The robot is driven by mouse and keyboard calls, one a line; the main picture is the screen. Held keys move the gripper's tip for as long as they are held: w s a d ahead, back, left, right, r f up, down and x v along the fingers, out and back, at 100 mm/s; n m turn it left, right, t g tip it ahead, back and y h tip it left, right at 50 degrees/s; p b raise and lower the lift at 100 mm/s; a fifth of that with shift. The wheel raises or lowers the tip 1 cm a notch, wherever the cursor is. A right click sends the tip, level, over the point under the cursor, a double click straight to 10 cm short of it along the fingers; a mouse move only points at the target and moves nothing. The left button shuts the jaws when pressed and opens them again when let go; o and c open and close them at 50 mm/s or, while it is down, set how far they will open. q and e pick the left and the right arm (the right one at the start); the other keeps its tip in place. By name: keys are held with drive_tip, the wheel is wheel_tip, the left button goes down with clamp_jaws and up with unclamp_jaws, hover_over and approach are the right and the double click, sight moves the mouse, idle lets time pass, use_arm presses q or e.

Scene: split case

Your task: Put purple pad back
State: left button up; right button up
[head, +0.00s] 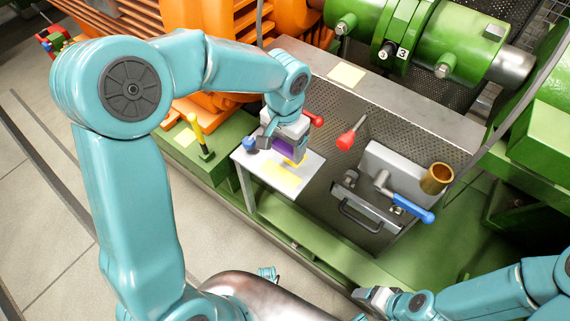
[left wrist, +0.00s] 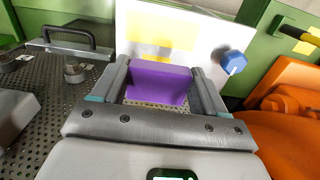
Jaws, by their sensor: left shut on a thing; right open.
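The purple pad (left wrist: 158,84) is a small block between the two fingers of my left gripper (left wrist: 158,92) in the left wrist view. My left gripper (head: 281,146) is shut on it. In the head view only a sliver of the purple pad (head: 286,151) shows below the gripper. It is over the white plate (head: 256,173), which has yellow patches (head: 281,173). I cannot tell whether the pad touches the plate. My right gripper (head: 368,306) is open and empty at the bottom of the head view, away from the plate.
A blue knob (left wrist: 233,62) stands by the plate's edge. Right of the plate are a red-handled tool (head: 348,136), a grey case with a black handle (head: 362,218), a blue-handled lever (head: 412,208) and a brass cup (head: 437,178). Green and orange machinery surrounds the bench.

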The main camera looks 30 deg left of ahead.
sight(285, 169)
use_arm(q)
wheel_tip(285, 169, down, 7)
drive_tip(key=shift+r+b, duration=0.15)
drive_tip(key=shift+b, duration=0.5)
drive_tip(key=o, duration=1)
drive_tip(key=shift+r, duration=0.2)
wheel_tip(285, 169, up, 12)
drive_tip(key=p, duration=0.3)
drive_tip(key=shift+f, duration=0.15)
